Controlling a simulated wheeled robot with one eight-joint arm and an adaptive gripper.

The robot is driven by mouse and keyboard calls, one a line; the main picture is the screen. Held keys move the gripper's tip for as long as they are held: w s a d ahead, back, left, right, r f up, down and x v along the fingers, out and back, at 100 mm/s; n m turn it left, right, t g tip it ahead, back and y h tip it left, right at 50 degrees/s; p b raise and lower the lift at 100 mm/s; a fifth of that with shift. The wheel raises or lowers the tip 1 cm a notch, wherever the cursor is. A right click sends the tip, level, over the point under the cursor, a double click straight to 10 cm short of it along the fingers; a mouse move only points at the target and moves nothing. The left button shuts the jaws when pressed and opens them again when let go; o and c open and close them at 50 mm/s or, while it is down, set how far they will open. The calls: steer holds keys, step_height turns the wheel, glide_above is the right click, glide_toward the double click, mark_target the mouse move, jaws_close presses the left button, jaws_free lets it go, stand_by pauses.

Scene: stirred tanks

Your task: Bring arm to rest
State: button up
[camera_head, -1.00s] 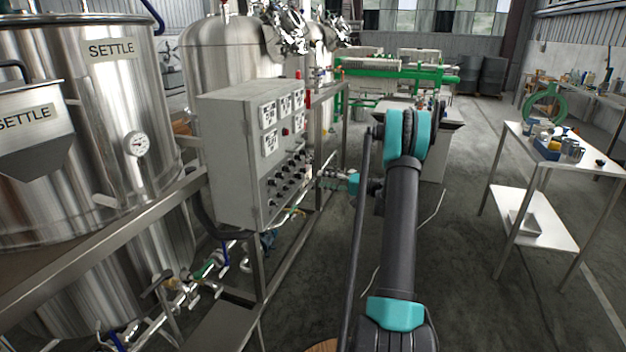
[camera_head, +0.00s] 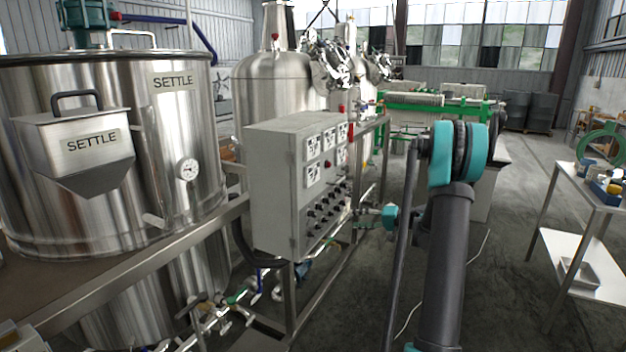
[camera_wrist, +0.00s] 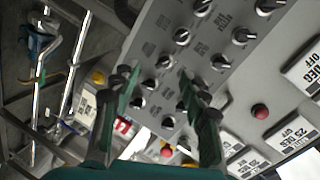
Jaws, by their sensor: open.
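My gripper (camera_wrist: 158,78) is open in the wrist view, with two dark fingers apart and nothing between them. Behind the fingers is the grey control panel (camera_wrist: 215,45), with rows of black knobs, red buttons and labels. In the head view my gripper (camera_head: 366,214) is small, just right of the control box (camera_head: 272,185). I cannot tell there whether it touches the box. My arm reaches forward from the bottom right, with a dark link and teal joint caps.
A steel tank (camera_head: 120,190) marked SETTLE stands at left on a metal frame, with pipes and valves below. More steel tanks (camera_head: 270,95) stand behind the box. A table (camera_head: 575,180) with small items is at right. Grey floor (camera_head: 520,290) is clear between.

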steer(key=s+a+f+g+h, duration=0.1)
steer(key=s+a+g+h, duration=0.2)
steer(key=s, duration=0.7)
steer(key=s+a+h, duration=0.3)
steer(key=s+a, duration=0.1)
steer(key=s, duration=0.5)
steer(key=s+d+f+h, duration=0.2)
steer(key=s, duration=0.5)
steer(key=s+d+f+n+h, duration=0.1)
steer(key=s+f+h, duration=0.1)
steer(key=s, duration=0.5)
steer(key=s+d+f+n+h, duration=0.1)
steer(key=s+d+f+h, duration=0.1)
steer(key=s, duration=0.5)
steer(key=shift+s+d+h, duration=0.3)
steer(key=shift+h, duration=0.3)
